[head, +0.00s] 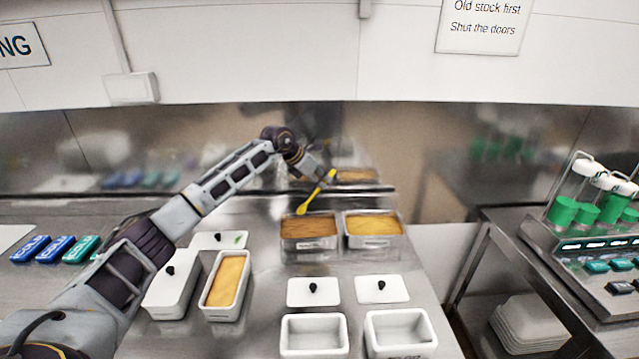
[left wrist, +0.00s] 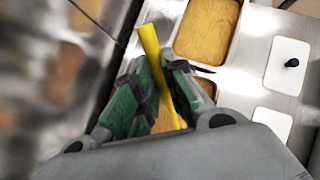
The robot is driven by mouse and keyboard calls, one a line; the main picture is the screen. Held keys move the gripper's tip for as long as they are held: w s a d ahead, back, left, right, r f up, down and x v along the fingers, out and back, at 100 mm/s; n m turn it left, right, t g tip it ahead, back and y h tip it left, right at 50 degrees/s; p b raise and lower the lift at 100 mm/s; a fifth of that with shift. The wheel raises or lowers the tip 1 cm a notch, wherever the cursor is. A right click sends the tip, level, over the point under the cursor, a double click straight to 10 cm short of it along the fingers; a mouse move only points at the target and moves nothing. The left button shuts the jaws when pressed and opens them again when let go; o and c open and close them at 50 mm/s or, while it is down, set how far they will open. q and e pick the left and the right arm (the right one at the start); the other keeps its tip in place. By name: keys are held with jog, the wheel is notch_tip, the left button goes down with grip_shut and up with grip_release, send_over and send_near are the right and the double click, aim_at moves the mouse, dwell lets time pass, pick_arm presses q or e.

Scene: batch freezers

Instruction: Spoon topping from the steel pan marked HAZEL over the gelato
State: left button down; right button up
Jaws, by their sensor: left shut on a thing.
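My left gripper (head: 322,173) is shut on a yellow spoon (head: 312,196), whose bowl hangs tilted just above the back of the left steel pan (head: 309,246). That pan holds a brown topping; the right steel pan (head: 375,243) holds a yellow one. No HAZEL mark is readable on either. A white tub with orange-tan gelato (head: 226,282) stands uncovered nearer me, to the left of the pans. In the left wrist view the spoon (left wrist: 149,42) passes between the green finger pads. My right gripper is not in view.
A closed white tub (head: 172,290) stands left of the gelato. Two empty white tubs (head: 314,338) (head: 400,334) and white lids with black knobs (head: 313,299) (head: 382,296) lie in front of the pans. A steel wall is close behind. Blue and green packs (head: 55,249) lie far left.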

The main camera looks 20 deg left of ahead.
pick_arm(q)
jog(key=shift+w, duration=0.1)
dwell(0.3)
jog(key=shift+f, duration=0.2)
dwell(0.3)
